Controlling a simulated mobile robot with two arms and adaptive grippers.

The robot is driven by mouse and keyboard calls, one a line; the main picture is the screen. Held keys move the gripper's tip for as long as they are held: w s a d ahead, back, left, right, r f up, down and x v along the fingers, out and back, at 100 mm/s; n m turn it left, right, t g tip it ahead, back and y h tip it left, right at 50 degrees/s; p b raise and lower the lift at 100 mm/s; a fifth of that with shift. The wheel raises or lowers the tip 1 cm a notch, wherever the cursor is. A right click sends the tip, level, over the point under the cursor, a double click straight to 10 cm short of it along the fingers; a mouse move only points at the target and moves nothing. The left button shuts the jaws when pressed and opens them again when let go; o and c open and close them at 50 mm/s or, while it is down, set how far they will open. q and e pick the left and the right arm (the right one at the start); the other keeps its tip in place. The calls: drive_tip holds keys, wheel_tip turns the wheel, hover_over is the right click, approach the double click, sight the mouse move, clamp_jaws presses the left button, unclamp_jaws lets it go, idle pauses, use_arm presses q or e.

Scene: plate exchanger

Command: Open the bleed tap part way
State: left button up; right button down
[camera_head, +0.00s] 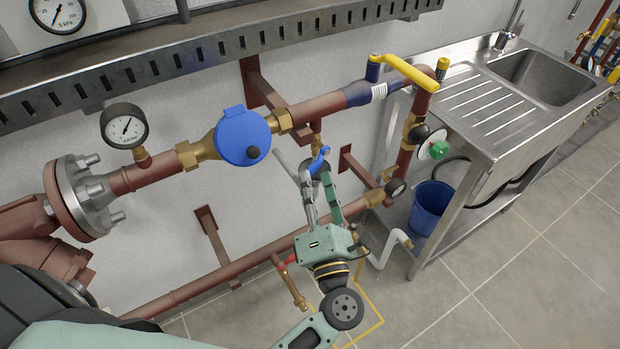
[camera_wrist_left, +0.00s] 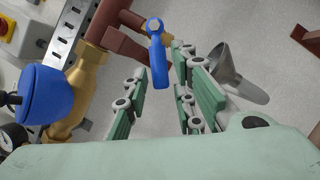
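A small tap with a blue lever (camera_head: 320,158) hangs below the red-brown upper pipe, and I take it as the bleed tap. The blue lever (camera_wrist_left: 158,60) also shows in the left wrist view, its free end in line with the gap between my fingers. My left gripper (camera_head: 317,185) is open and reaches up from below, its fingertips close to the lever. In the left wrist view the green fingers of the left gripper (camera_wrist_left: 162,88) stand apart on either side of the lever's end. I cannot tell whether they touch it. My right gripper is not in view.
A blue round meter (camera_head: 240,138) and a pressure gauge (camera_head: 125,126) sit left on the pipe. A yellow lever (camera_head: 405,70) is at upper right. A red-handled tap (camera_head: 288,262) is lower. A grey funnel (camera_wrist_left: 228,66) is right of the fingers. A sink (camera_head: 540,75) stands right.

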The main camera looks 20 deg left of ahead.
use_arm(q)
drive_tip(key=v, duration=1)
drive_tip(key=shift+s+d, duration=0.1)
drive_tip(key=shift+c, duration=0.3)
